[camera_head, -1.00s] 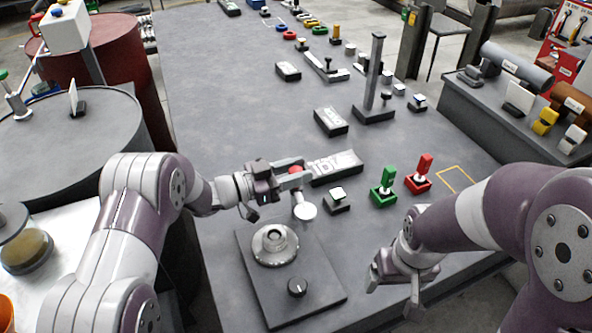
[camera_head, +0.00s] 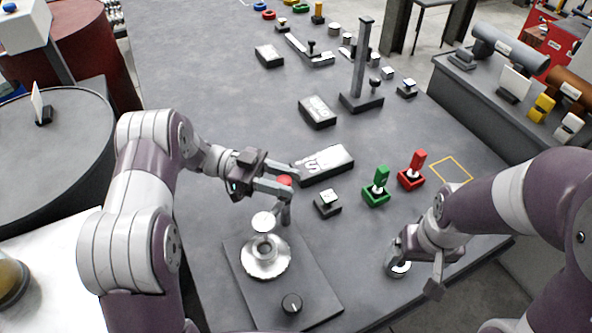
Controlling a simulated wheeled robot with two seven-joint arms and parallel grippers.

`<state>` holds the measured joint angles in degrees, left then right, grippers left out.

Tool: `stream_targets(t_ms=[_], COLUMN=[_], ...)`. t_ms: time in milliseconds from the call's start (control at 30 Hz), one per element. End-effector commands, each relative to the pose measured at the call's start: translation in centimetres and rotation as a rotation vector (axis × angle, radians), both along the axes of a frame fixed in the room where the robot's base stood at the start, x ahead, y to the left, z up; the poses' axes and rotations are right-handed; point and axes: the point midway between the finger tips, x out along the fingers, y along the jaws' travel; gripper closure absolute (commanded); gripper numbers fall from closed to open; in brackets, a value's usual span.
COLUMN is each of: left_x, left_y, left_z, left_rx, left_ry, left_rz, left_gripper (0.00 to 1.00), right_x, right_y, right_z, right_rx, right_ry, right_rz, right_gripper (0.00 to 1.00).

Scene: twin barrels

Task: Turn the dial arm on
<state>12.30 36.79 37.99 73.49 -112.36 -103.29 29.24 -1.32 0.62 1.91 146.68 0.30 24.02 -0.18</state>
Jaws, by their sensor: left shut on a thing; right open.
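A grey plate (camera_head: 311,269) on the table carries a silver round dial (camera_head: 280,263) and a black knob (camera_head: 291,303). My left gripper (camera_head: 279,191) is shut above the plate's far edge. A red ball (camera_head: 285,181) shows at its fingers, and a pale round disc (camera_head: 263,221) hangs just below, over the far side of the dial. The fingers hide most of what is held, and I cannot tell how ball and disc join or which part is the dial arm. My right gripper (camera_head: 412,273) is open, low at the table's right front edge.
A dark block (camera_head: 322,166) lies behind my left gripper. A tall post (camera_head: 362,65) stands further back. The left-middle of the table is clear.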

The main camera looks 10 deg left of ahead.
Motion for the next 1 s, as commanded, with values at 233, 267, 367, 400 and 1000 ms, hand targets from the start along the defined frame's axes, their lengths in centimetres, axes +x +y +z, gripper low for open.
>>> stream_targets(t_ms=[233,267,367,400,1000], left_x=[-0.24,-0.26,-0.30,-0.31,-0.34], left_y=[0.63,0.67,0.75,0.76,0.76], left_z=[0.00,0.02,0.05,0.06,0.05], left_rx=[0.001,0.000,0.000,0.000,0.000], left_ry=[-0.005,-0.005,-0.005,-0.005,-0.003], left_rz=[-0.059,-0.064,-0.073,-0.075,-0.077], left_gripper=[1.00,1.00,1.00,1.00,0.43], right_x=[0.00,-0.01,-0.01,-0.01,0.00], right_y=[0.00,0.00,0.00,0.00,0.00], right_z=[-0.18,-0.19,-0.20,-0.20,-0.19], right_rx=[0.000,0.000,0.000,0.000,0.000], right_ry=[0.000,0.000,0.000,0.000,0.000], right_rz=[0.000,0.000,0.000,0.000,0.000], right_gripper=[0.14,0.14,0.14,0.14,0.14])
